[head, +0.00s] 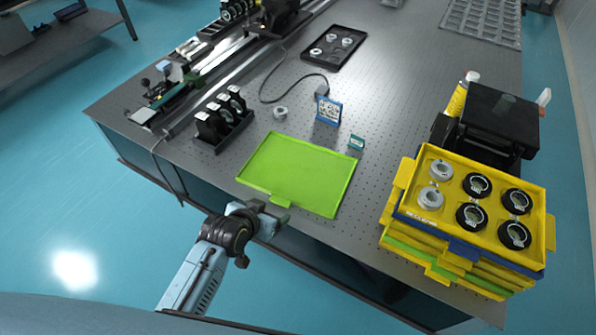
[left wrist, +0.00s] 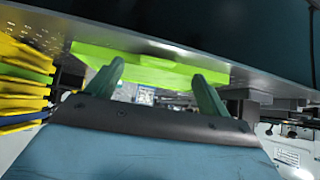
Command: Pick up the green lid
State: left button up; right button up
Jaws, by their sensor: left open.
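The green lid (head: 298,173) lies flat on the perforated optical table, near its front edge, with a small tab on its near side. My left gripper (head: 272,213) is just in front of the table edge, close to the lid's near side and apart from it as far as I can tell. In the left wrist view, the two fingers of my left gripper (left wrist: 160,85) are spread and empty, with the green lid (left wrist: 150,62) beyond them. My right gripper is not in view.
A stack of yellow, blue and green trays (head: 400,225) holding ring parts stands to the right. A black lens holder rack (head: 222,125), a loose ring (head: 280,112), a blue card (head: 328,110) and a small teal box (head: 356,143) are behind the lid. A black tray (head: 333,48) lies farther back.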

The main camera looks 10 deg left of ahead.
aim_at(279, 204)
pick_arm(q)
jog(key=x, duration=0.3)
jog(key=b+x, duration=0.1)
jog(key=x, duration=0.1)
jog(key=shift+w+d+r, duration=0.1)
jog(key=shift+w+r, duration=0.15)
jog(key=shift+w, duration=0.05)
jog(key=shift+r, duration=0.1)
jog(key=c, duration=1.5)
